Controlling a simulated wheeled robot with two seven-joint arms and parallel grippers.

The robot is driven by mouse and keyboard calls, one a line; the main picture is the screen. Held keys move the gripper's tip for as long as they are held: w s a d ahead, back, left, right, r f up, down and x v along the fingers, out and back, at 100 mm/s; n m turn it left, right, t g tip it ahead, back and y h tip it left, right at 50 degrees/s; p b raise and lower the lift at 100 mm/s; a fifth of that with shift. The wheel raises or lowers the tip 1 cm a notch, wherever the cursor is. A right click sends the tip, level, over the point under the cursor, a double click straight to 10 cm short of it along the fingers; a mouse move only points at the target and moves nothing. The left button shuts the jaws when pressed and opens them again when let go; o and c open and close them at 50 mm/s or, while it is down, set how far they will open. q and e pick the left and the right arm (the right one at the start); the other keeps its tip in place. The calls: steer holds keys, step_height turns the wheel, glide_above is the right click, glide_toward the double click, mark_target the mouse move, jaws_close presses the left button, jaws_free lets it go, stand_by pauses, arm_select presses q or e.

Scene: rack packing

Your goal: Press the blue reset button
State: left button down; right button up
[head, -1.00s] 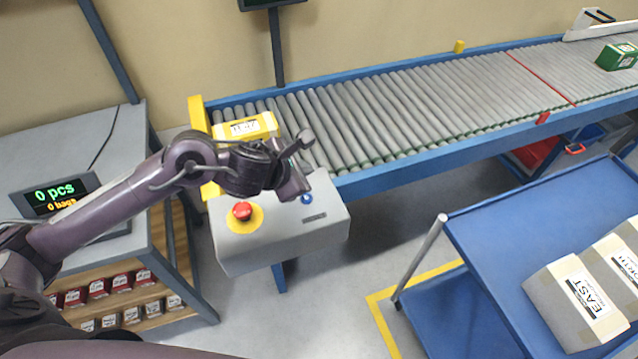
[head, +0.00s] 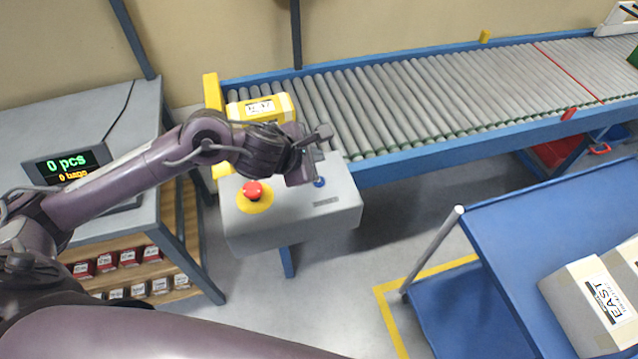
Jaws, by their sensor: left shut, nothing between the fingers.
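The blue reset button (head: 319,182) is a small round button on the top of a grey control box (head: 290,221), at the near left end of the conveyor. A larger red button (head: 252,190) on a yellow disc sits left of it on the same box. My left gripper (head: 309,163) is shut and empty, just above and left of the blue button in the head view. The button is visible beside the fingers; I cannot tell the exact height gap. My right gripper is not in view.
A yellow box (head: 261,108) lies on the roller conveyor (head: 400,104) behind the gripper. A blue cart (head: 521,236) with labelled cartons (head: 589,304) stands at right. A grey table (head: 40,128) with a counter display (head: 67,166) is at left.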

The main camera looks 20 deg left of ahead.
arm_select(q)
steer(key=b, duration=0.3)
glide_above(315, 184)
step_height(315, 184, down, 5)
steer(key=shift+w+r, duration=0.1)
steer(key=shift+r, duration=0.1)
steer(key=shift+f+b, duration=0.55)
steer(key=shift+b, duration=0.2)
steer(key=shift+r, duration=0.1)
stand_by(0.3)
stand_by(0.5)
steer(key=shift+f+b, duration=0.45)
steer(key=shift+b, duration=0.15)
steer(key=shift+f+b, duration=0.4)
steer(key=shift+b, duration=0.15)
stand_by(0.5)
stand_by(0.3)
steer(key=shift+r+p, duration=0.55)
steer(key=shift+r, duration=0.25)
